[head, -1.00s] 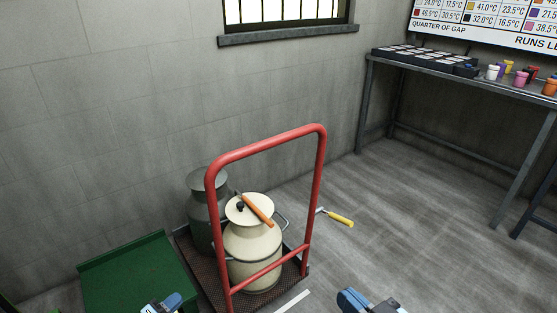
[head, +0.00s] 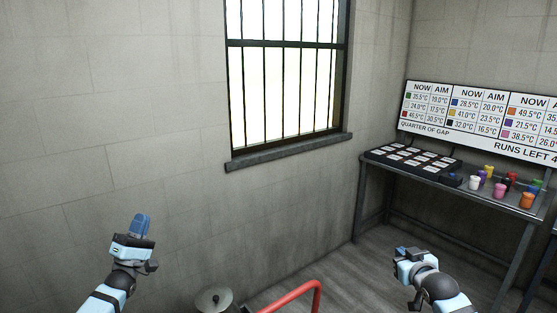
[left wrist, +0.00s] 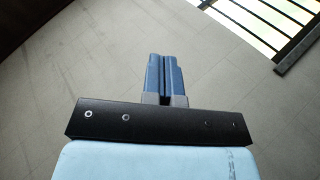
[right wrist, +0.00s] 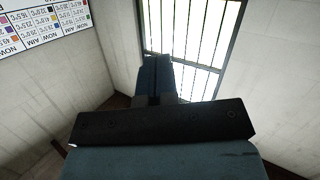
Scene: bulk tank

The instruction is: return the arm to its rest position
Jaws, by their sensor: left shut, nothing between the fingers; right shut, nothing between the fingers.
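My left gripper (head: 141,224) is raised in front of the grey wall at the left of the head view, fingers pointing up. In the left wrist view its blue fingers (left wrist: 165,75) are together with nothing between them. My right gripper (head: 402,252) is at the lower right of the head view, in front of the floor by the table. In the right wrist view its fingers (right wrist: 155,75) are together and empty, with the barred window behind them. Neither gripper touches anything.
A red trolley handle (head: 300,291) and a grey can lid (head: 213,299) show at the bottom edge. A table (head: 450,178) at the right bears a dark tray (head: 412,160) and several coloured cups (head: 499,190). A board (head: 470,115) hangs above it. A barred window (head: 285,80) is in the wall.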

